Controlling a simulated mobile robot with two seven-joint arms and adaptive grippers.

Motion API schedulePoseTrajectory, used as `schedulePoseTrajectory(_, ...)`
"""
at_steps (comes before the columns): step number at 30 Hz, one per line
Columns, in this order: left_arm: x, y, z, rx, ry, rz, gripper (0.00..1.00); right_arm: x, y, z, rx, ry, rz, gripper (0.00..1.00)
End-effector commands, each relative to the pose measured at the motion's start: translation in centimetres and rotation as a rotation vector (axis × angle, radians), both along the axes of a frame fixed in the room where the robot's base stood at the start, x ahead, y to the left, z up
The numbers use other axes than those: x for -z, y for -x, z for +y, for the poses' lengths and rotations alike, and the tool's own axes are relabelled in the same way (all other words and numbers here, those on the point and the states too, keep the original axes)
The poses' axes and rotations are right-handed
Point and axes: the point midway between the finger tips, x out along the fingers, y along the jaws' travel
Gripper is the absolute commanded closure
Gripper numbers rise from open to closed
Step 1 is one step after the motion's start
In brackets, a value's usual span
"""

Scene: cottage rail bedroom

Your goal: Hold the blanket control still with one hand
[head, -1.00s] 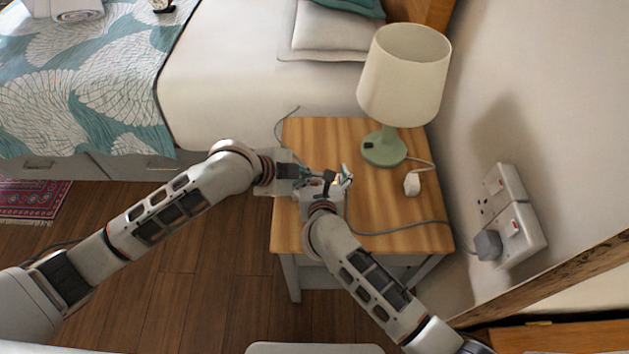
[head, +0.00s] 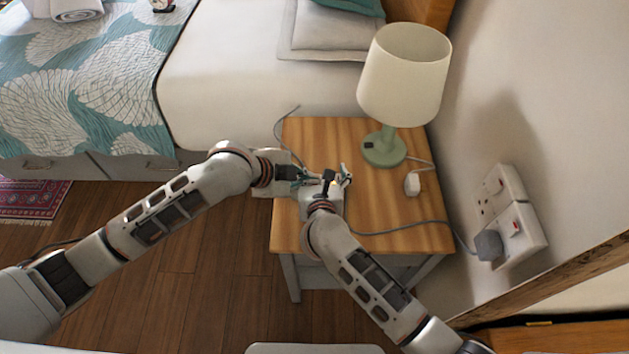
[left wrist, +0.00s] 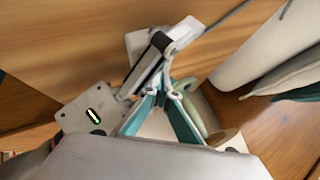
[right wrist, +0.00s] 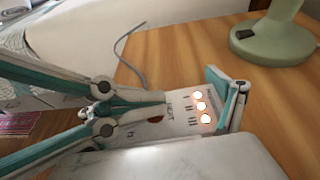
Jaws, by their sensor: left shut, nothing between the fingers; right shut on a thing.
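The blanket control (right wrist: 180,115) is a pale, flat unit with three glowing round lights in the right wrist view. My right gripper (head: 336,181) is shut on it above the bedside table (head: 390,210). One teal-padded right finger lies along the control's right end; the other finger is hidden or hard to tell. My left gripper (head: 313,177) is shut and empty. Its teal fingers meet in the left wrist view (left wrist: 172,95), and their tips reach the left part of the control in the right wrist view (right wrist: 145,101). I cannot tell whether they touch it.
A green lamp (head: 384,147) with a cream shade stands at the table's back right. A small white plug-like block (head: 412,184) lies near it. A grey cord (head: 405,227) runs to the wall sockets (head: 508,222). The bed (head: 240,80) stands behind. The table's right front is mostly clear.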

Motion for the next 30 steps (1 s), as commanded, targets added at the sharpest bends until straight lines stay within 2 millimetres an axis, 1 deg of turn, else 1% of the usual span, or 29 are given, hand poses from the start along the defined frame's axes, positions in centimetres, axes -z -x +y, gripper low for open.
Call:
schedulePoseTrajectory(1, -0.7, 0.9, -1.3, 0.017, 0.023, 0.008, 1.0, -0.2, -0.3, -0.1, 0.001, 0.006, -0.004, 0.32)
schedulePoseTrajectory(6, -1.9, 1.0, -1.7, 0.019, 0.031, 0.005, 1.0, 0.1, -0.2, -0.2, 0.0, 0.01, 0.0, 0.32)
schedulePoseTrajectory(13, -2.3, 0.8, -1.7, 0.018, 0.033, 0.002, 1.0, 0.4, 0.0, -0.2, -0.001, 0.014, 0.006, 0.32)
schedulePoseTrajectory(18, -2.3, 0.6, -1.4, 0.014, 0.026, -0.002, 1.0, 0.3, 0.0, -0.2, 0.0, 0.011, 0.005, 0.32)
schedulePoseTrajectory(30, -5.7, 0.4, -1.0, 0.01, 0.018, -0.005, 1.0, 0.2, 0.0, -0.2, 0.001, 0.009, 0.003, 0.32)
